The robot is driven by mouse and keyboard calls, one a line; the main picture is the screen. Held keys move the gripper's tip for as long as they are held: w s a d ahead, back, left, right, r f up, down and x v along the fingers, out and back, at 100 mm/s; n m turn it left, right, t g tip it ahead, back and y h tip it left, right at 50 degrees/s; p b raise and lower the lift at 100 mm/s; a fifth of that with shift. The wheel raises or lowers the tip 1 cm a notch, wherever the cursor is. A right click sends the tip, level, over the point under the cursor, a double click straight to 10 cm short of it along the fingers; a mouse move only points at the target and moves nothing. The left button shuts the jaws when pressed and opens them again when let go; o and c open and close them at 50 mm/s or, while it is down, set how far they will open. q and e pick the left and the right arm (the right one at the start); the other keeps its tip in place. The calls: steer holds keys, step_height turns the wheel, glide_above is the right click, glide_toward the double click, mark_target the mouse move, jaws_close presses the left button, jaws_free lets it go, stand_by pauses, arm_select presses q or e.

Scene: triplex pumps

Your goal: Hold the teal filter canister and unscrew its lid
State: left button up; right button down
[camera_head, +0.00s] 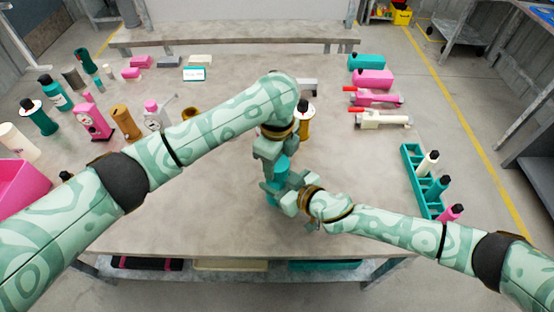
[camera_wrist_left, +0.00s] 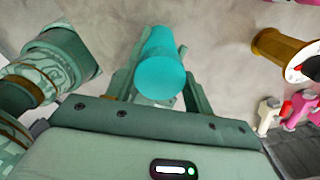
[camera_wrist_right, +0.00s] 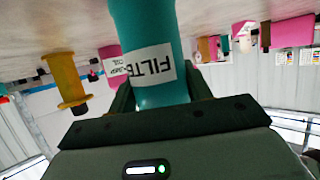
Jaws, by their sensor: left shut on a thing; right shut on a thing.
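The teal filter canister (camera_head: 281,166) stands upright near the middle of the table, between my two grippers. My left gripper (camera_head: 273,152) comes down from above and is shut on its top end. The left wrist view shows the plain round teal lid (camera_wrist_left: 160,78) between the fingers. The seam between lid and body is not visible. My right gripper (camera_head: 283,190) comes in from the right and is shut on the canister's body. The right wrist view shows the body (camera_wrist_right: 145,30) with a white label reading "FILTE", upside down. The fingers partly hide the canister in the head view.
A brass spool-like part (camera_head: 306,122) stands just beyond the left wrist. A teal rack (camera_head: 411,170) with several bottles is at the right. Pink and white tools (camera_head: 380,119) lie at the back right. Several bottles and parts crowd the left. The front table is clear.

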arm_select(q)
steer(key=shift+r, duration=2)
arm_select(e)
steer(key=c, duration=0.6)
jaws_free()
steer(key=shift+o, duration=0.2)
steer(key=shift+d, duration=0.1)
arm_select(q)
step_height(320, 180, up, 3)
steer(key=p, duration=0.2)
steer(key=shift+r+p, duration=0.1)
steer(key=shift+p, duration=0.2)
arm_select(e)
steer(key=v, duration=1.2)
